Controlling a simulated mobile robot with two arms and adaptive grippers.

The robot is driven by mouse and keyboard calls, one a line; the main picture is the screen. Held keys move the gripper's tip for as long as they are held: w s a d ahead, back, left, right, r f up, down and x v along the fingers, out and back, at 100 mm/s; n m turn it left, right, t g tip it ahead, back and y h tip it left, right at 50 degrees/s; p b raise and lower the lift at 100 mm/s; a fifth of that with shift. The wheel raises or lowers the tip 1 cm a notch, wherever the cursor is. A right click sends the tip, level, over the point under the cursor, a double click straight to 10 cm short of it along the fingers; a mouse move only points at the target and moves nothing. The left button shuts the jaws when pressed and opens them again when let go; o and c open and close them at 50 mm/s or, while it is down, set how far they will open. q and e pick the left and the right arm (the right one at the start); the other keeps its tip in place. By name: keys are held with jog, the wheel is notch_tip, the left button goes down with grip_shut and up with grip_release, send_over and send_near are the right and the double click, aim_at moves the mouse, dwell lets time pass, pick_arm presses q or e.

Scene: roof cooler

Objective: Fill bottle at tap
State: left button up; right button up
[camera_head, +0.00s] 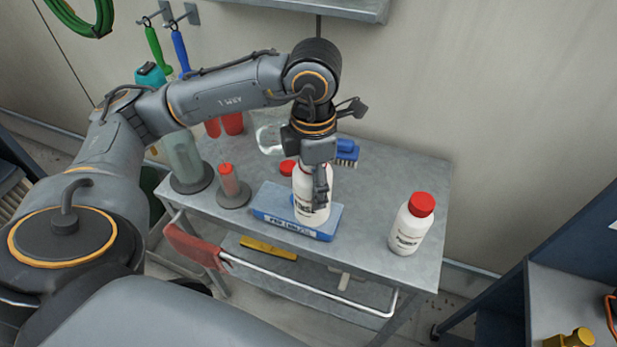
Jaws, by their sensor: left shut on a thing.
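A white bottle (303,196) without its cap stands upright at a blue tray (272,201) on the grey metal table. My left gripper (320,190) comes down from above and is shut on this bottle, covering part of it. A red cap (288,167) shows just behind the bottle. A second white bottle (409,234) with a red cap stands at the table's right side, apart from the gripper. I see no tap that I can make out. My right gripper is not in view.
A clear container (185,158), a red-topped cylinder (230,182) and a blue brush (346,150) are on the table. A red cloth (194,246) hangs on the front rail. A shelf (560,295) stands at right. The table's right rear is clear.

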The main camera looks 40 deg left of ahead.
aim_at(298, 167)
pick_arm(q)
jog(key=n, duration=0.2)
jog(key=a+n, duration=0.1)
jog(key=n, duration=0.2)
jog(key=shift+w+r, duration=0.1)
jog(key=shift+r, duration=0.05)
jog(key=n, duration=0.5)
jog(key=shift+a+r+b, duration=0.15)
jog(key=shift+a+b, duration=0.15)
jog(key=shift+a, duration=0.05)
jog(key=n, duration=0.2)
jog(key=a+n, duration=0.1)
jog(key=n, duration=0.1)
jog(key=shift+r+n, duration=0.15)
jog(key=shift+n, duration=0.15)
jog(key=n, duration=0.4)
jog(key=shift+w+a+r, duration=0.15)
jog(key=shift+a+r, duration=0.05)
jog(key=shift+a, duration=0.15)
jog(key=w+a+f+p, duration=0.1)
jog(key=w+f+p, duration=0.3)
jog(key=w+f, duration=0.9)
jog(key=shift+w+a+n+p, duration=0.3)
jog(key=shift+w+a+p, duration=0.05)
jog(key=shift+a+p, duration=0.05)
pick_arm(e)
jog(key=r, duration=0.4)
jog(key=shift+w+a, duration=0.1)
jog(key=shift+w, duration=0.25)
